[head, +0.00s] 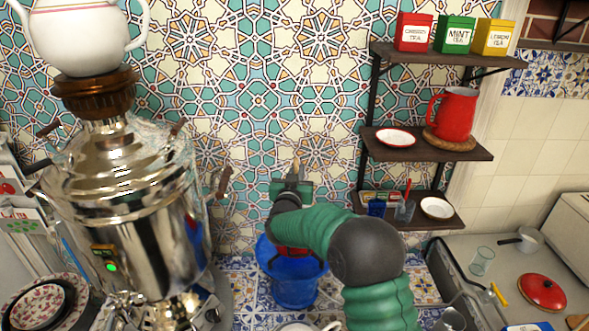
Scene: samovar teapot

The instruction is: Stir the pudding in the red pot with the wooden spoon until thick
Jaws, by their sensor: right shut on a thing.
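My right arm comes in from the lower right, and its gripper (293,180) is up in front of the tiled wall, above a blue vessel. It is shut on a thin light-brown piece (296,167), which looks like wood; only its tip shows above the jaws, so I cannot tell if it is the wooden spoon. My left gripper is out of view.
The blue vessel (294,290) stands below my arm, with a small red patch showing at it. A large shiny samovar (150,220) with a white teapot (90,38) fills the left. Shelves on the right hold a red jug (454,115), tea boxes and plates.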

